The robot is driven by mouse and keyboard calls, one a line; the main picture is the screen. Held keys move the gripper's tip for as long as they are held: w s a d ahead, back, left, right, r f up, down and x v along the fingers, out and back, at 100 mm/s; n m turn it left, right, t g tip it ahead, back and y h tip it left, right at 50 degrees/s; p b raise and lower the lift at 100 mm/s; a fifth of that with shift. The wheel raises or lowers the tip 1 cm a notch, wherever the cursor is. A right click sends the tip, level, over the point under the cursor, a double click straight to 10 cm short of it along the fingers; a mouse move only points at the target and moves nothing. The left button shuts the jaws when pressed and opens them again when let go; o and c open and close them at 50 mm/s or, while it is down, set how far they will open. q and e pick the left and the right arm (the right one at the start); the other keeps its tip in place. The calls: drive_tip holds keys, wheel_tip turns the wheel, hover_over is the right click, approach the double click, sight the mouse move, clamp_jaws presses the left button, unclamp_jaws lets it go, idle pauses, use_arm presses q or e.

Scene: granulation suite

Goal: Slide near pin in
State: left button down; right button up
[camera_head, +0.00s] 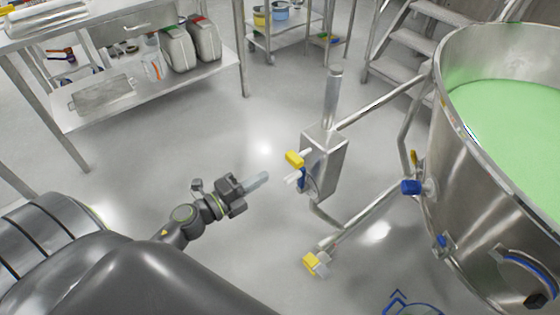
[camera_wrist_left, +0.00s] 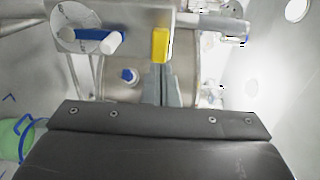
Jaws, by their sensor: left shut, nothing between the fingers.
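A steel box on a post (camera_head: 325,165) carries a yellow block-shaped grip (camera_head: 294,158) with a pale bar beside it, and blue and white parts (camera_head: 294,179) just below. I cannot tell which of these is the near pin. My left gripper (camera_head: 264,178) is shut and empty, left of the box and apart from it in the head view. In the left wrist view the closed fingers (camera_wrist_left: 161,72) point at the yellow grip (camera_wrist_left: 160,45); whether they touch cannot be told there. My right gripper is out of view.
A large steel vessel (camera_head: 450,175) with green contents stands at the right, joined by steel tubes to the box. Another yellow piece (camera_head: 311,263) sits on the low tube's end. Steel tables with shelves (camera_head: 150,92) and steps (camera_head: 405,40) stand behind. The floor between is clear.

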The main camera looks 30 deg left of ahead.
sight(289, 160)
use_arm(q)
drive_tip(key=p+x, duration=0.1)
drive_tip(key=x, duration=0.6)
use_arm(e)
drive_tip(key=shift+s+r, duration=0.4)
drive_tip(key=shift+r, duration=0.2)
use_arm(q)
drive_tip(key=shift+p+x, duration=0.65)
drive_tip(key=shift+x, duration=0.75)
drive_tip(key=shift+a+r, duration=0.1)
drive_tip(key=shift+r, duration=0.05)
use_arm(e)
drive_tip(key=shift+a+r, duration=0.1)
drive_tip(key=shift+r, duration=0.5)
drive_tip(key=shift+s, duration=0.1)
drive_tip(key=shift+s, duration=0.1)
